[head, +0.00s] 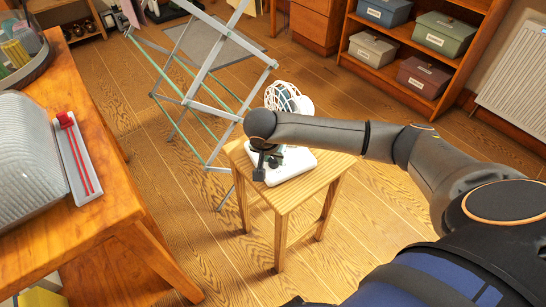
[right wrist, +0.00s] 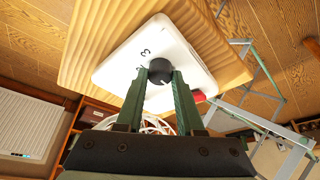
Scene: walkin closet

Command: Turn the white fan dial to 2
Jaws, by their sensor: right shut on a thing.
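The white fan (head: 294,163) stands on a small wooden stool (head: 308,195), its round wire cage (head: 284,97) behind my right arm in the head view. My right gripper (head: 262,165) is over the fan's base. In the right wrist view the white base (right wrist: 125,68) carries a dark round dial (right wrist: 161,71) with a light pointer mark. My right gripper's fingertips (right wrist: 160,79) are shut on the dial. A printed 3 shows beside the dial; other numbers are hidden or too small to read. A red part (right wrist: 198,96) shows at the base's edge. My left gripper is not seen.
A folding drying rack (head: 190,90) stands close behind and left of the stool. Shelves with boxes (head: 420,50) and a radiator (head: 520,75) stand at the back right. Floor right of the stool is clear.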

